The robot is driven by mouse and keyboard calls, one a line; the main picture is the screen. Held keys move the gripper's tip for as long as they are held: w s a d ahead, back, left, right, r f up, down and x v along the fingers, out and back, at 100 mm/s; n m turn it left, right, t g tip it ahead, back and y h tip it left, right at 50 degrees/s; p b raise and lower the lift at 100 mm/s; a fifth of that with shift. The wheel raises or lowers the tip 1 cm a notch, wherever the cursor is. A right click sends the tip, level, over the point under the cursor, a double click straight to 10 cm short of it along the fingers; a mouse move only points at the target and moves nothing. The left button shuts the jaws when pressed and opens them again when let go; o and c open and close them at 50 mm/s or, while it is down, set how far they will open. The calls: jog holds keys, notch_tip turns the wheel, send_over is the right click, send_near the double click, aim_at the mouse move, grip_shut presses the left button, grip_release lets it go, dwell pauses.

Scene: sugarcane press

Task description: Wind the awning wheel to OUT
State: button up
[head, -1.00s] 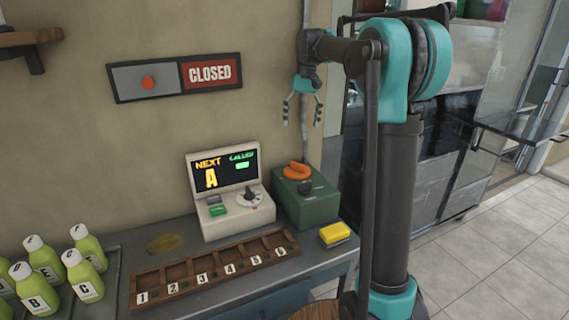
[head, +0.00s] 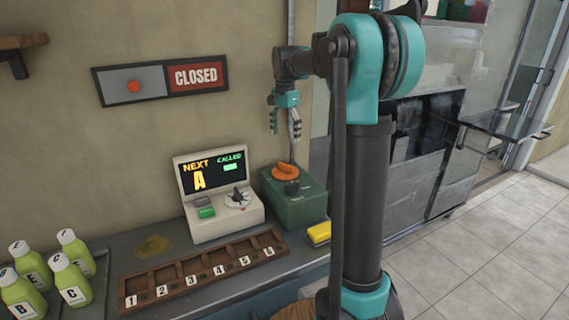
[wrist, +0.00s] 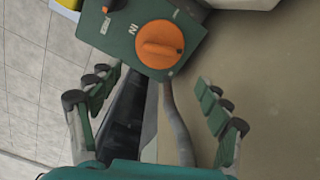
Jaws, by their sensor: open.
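An orange wheel (head: 286,170) with a raised grip bar sits on top of a green box (head: 300,208) at the right end of the counter. The wheel also shows in the wrist view (wrist: 160,43), with the word IN printed beside it. A small white label (wrist: 106,25) sits farther along the box; I cannot read it. My gripper (head: 286,132) hangs above the box, fingers down, open and empty. In the wrist view its fingers (wrist: 156,80) are spread wide, with the wheel beyond their tips and untouched.
A white console (head: 222,212) with a screen and dial stands left of the green box. A numbered wooden rack (head: 200,270) and a yellow sponge (head: 319,233) lie in front. Green bottles (head: 68,282) stand at left. A CLOSED sign (head: 196,77) hangs on the wall behind.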

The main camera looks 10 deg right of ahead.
aim_at(285, 164)
notch_tip(285, 164, down, 12)
jog(key=shift+r, duration=0.15)
jog(key=shift+c, duration=0.5)
jog(key=c, duration=1.1)
jog(key=shift+o, duration=0.2)
jog(key=shift+n, duration=0.4)
jog(key=n, duration=0.6)
jog(key=shift+n, duration=0.3)
jog(key=n, duration=0.6)
jog(key=shift+n, duration=0.3)
